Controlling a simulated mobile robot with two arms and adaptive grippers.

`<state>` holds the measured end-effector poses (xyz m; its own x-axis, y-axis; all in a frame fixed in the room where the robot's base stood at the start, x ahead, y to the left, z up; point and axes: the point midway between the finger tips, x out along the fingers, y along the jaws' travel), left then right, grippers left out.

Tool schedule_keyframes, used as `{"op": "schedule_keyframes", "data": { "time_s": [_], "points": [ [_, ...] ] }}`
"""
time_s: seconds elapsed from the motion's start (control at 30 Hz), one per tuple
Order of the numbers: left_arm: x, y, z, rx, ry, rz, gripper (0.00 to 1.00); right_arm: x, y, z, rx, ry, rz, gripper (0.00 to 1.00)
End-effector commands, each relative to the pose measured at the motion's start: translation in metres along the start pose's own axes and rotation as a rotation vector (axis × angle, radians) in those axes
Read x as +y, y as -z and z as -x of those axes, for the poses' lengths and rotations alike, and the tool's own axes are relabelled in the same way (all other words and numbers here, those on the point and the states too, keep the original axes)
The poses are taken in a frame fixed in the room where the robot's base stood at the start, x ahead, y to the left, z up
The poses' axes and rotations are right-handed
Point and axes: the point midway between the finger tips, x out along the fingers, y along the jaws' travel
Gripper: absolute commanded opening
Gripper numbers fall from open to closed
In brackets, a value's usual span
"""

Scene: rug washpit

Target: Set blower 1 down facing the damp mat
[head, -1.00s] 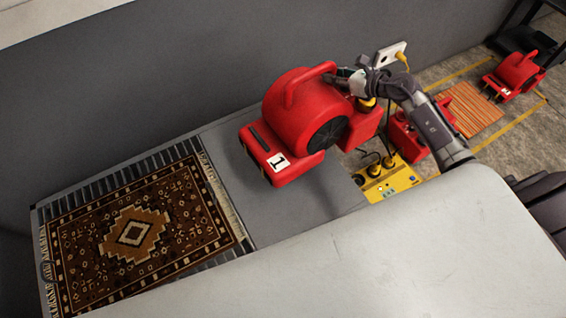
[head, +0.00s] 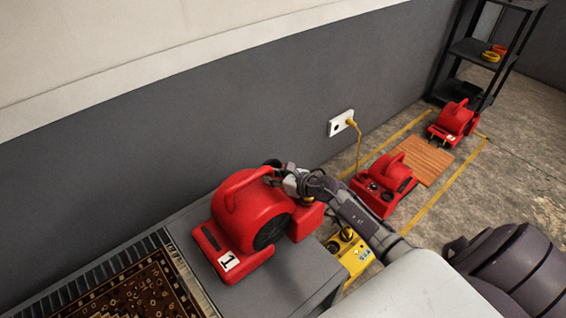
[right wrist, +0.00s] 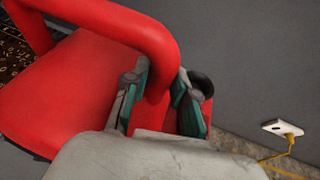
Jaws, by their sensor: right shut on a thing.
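Blower 1 (head: 255,212) is red, with a white label marked 1 on its front. It is upright over the bare grey end of the bench (head: 295,285); whether its base touches the surface is hard to tell. The damp mat (head: 135,292), a brown patterned rug, lies at the lower left, partly cut off. My right gripper (head: 283,178) is shut on the blower's handle; the right wrist view shows its fingers (right wrist: 158,98) on either side of the red handle (right wrist: 150,40). My left gripper is out of view.
A yellow power box (head: 350,252) is on the floor right of the bench. Two other red blowers (head: 385,185) (head: 455,120) stand near a wooden slatted board (head: 420,160) within yellow floor lines. A wall socket (head: 341,123) has a yellow cord. A dark shelf (head: 480,55) stands behind.

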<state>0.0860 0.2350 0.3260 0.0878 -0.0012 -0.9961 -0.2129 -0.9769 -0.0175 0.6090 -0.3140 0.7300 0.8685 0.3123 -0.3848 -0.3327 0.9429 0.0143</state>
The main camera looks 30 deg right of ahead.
Motion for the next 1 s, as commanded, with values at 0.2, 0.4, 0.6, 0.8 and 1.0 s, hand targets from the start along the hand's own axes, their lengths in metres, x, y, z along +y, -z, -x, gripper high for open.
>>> {"op": "schedule_keyframes", "data": {
  "time_s": [0.2, 0.4, 0.6, 0.8, 1.0],
  "points": [
    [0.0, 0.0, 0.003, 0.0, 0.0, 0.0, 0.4, 0.015, -0.006, -0.008, -0.03, 0.009, -0.004, 0.0],
    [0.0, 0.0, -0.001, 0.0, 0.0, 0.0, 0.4, 0.019, 0.002, -0.012, -0.029, 0.009, -0.003, 0.0],
    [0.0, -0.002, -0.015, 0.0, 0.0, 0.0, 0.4, 0.018, 0.025, -0.021, -0.027, 0.009, -0.005, 0.0],
    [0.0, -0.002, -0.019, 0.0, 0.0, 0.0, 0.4, 0.018, 0.034, -0.025, -0.028, 0.009, -0.003, 0.0],
    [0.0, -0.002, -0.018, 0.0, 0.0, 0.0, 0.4, 0.018, 0.034, -0.025, -0.026, 0.008, -0.002, 0.0]
  ]
}}
